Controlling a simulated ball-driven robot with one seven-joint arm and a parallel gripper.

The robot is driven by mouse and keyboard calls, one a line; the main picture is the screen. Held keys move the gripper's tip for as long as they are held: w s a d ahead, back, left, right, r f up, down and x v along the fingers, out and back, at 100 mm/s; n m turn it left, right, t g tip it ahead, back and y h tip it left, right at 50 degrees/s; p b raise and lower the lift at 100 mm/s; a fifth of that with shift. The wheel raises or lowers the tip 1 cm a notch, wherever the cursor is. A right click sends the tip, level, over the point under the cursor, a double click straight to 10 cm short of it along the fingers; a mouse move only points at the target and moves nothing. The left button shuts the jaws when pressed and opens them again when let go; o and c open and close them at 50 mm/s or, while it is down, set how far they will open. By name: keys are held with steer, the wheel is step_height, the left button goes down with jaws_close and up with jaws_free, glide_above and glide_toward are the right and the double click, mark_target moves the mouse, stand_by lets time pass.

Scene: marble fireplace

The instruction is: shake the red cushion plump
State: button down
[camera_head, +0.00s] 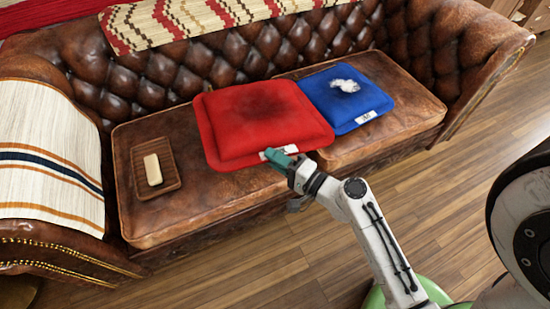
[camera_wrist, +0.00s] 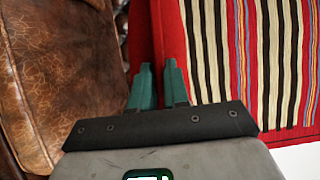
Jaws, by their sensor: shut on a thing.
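The red cushion (camera_head: 262,118) is over the middle of the brown leather sofa, spanning the gap between the two seat pads. It has a dark smudge on its top and a white tag (camera_head: 284,150) at its front edge. My gripper (camera_head: 278,158) is at that front edge, by the tag, with its teal fingers shut on the cushion. In the wrist view the teal fingers (camera_wrist: 157,80) close around a red edge of the cushion (camera_wrist: 142,35). I cannot tell whether the cushion rests fully on the seat.
A blue cushion (camera_head: 340,108) with a white fluffy patch (camera_head: 345,85) lies close at the right. A brown tray (camera_head: 170,177) with a cream block (camera_head: 153,169) sits on the left seat. A striped cloth (camera_head: 50,155) covers the left armrest. Wooden floor (camera_head: 455,185) is clear in front.

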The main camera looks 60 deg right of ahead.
step_height(320, 180, up, 7)
steer(key=p, duration=0.5)
step_height(320, 180, down, 8)
steer(key=b, duration=0.7)
steer(key=shift+r, duration=0.25)
step_height(320, 180, up, 8)
steer(key=p, duration=0.6)
steer(key=shift+f, duration=0.25)
step_height(320, 180, down, 8)
steer(key=b, duration=0.7)
steer(key=shift+r, duration=0.4)
